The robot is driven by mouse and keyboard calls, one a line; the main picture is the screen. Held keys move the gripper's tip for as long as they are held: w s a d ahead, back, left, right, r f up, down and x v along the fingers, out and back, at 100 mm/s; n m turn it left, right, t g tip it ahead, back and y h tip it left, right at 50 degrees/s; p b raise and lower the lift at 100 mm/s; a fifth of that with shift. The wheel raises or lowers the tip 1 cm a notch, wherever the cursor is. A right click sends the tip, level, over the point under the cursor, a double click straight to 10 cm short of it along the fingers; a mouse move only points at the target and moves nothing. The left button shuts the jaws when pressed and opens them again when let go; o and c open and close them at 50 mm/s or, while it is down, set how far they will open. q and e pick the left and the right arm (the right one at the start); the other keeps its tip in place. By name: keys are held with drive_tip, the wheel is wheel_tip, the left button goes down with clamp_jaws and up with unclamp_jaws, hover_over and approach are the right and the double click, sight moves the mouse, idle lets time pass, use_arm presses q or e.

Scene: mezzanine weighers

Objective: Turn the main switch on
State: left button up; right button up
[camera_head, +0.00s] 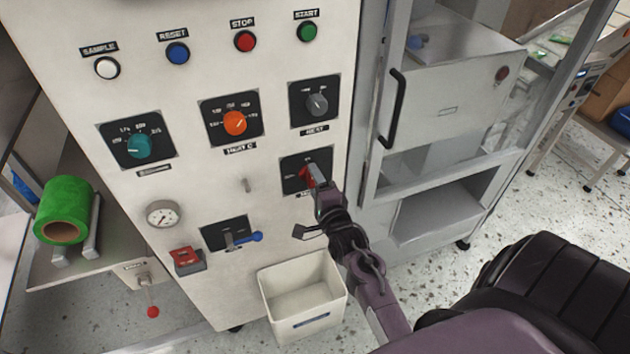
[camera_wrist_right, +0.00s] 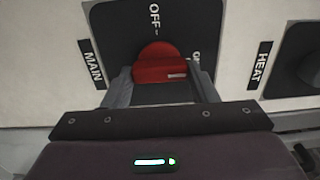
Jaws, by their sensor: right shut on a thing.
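The main switch is a red rotary knob (camera_head: 306,176) on a black square plate, low on the right of the white control panel. In the right wrist view the red knob (camera_wrist_right: 160,65) shows close up, with an OFF mark above it, a partly hidden mark at its right, and a MAIN label (camera_wrist_right: 91,64) at the left. A short pale line lies on the right part of the knob's face. My right gripper (camera_head: 314,178) is shut on the knob, one finger on each side in the wrist view (camera_wrist_right: 162,86). My left gripper is not in view.
The heat selector (camera_head: 317,104) sits just above the main switch. An orange knob (camera_head: 235,123), a teal knob (camera_head: 139,146) and a blue-handled lever (camera_head: 248,238) are to the left. A white bin (camera_head: 303,320) stands below, and a grey cabinet with a black handle (camera_head: 391,108) stands at the right.

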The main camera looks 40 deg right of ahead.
idle(0.4)
drive_tip(key=o, duration=1)
